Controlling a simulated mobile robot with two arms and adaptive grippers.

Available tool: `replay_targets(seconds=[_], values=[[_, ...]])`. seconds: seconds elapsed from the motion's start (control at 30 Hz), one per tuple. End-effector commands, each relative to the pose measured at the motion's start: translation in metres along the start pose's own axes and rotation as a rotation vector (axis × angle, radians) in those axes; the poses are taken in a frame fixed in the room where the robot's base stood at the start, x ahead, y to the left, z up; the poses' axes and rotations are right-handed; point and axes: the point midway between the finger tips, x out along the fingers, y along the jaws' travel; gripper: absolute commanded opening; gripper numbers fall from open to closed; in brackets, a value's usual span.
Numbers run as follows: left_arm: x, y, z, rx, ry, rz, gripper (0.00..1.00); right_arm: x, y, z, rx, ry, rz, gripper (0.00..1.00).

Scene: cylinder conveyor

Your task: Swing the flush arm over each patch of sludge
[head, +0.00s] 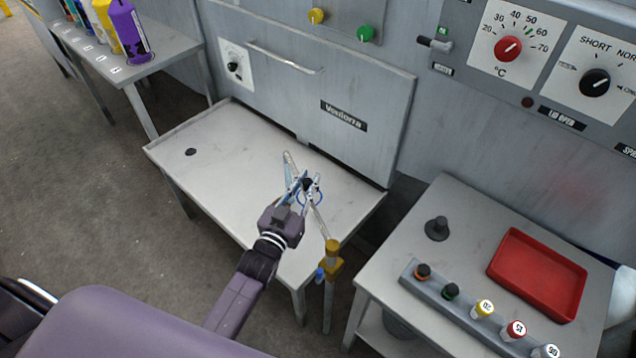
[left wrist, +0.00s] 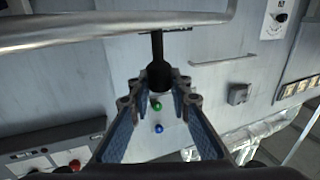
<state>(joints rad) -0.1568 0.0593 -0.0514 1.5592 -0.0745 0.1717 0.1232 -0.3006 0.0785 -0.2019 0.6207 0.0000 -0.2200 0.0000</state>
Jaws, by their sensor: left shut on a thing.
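The flush arm (head: 319,219) is a thin pale jointed pipe. It rises from a yellow-topped post (head: 332,262) at the front edge of the grey bench (head: 240,150) and reaches over the bench top. My left gripper (head: 304,187) is over the bench's front right part, its fingers closed around the black handle on the pipe. In the left wrist view the black handle (left wrist: 158,76) stands between the finger pads, and a silver pipe (left wrist: 110,29) crosses the top. A small dark round spot (head: 191,152) is on the bench; I cannot tell whether it is sludge or a drain. My right gripper is out of view.
A machine front with a Vestierra-like label (head: 344,116) stands behind the bench. At right, a table holds a red tray (head: 538,273) and a rack (head: 440,300) of several capped vials. A shelf (head: 165,45) with bottles is at upper left.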

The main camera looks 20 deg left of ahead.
Motion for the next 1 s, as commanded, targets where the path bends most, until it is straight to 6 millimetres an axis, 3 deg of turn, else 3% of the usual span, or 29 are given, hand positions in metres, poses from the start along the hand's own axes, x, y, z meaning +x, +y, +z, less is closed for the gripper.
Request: replay_targets(seconds=[0.2,0.5,0.7,0.73,0.87,1.0], values=[[-0.008,-0.009,-0.002,-0.005,0.004,-0.071,0.0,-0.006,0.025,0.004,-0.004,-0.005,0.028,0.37],[-0.013,-0.014,-0.001,-0.001,0.001,-0.107,0.0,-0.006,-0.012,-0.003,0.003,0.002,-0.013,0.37],[-0.013,-0.014,-0.001,0.0,0.001,-0.106,0.0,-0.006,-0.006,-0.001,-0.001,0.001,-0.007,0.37],[-0.013,-0.014,-0.001,0.0,0.001,-0.106,0.21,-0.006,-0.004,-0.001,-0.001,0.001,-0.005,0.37],[-0.013,-0.014,-0.001,0.0,0.001,-0.106,0.35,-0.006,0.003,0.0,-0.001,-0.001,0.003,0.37],[-0.013,-0.014,-0.001,0.0,0.001,-0.106,0.37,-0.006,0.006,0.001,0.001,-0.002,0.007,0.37]])
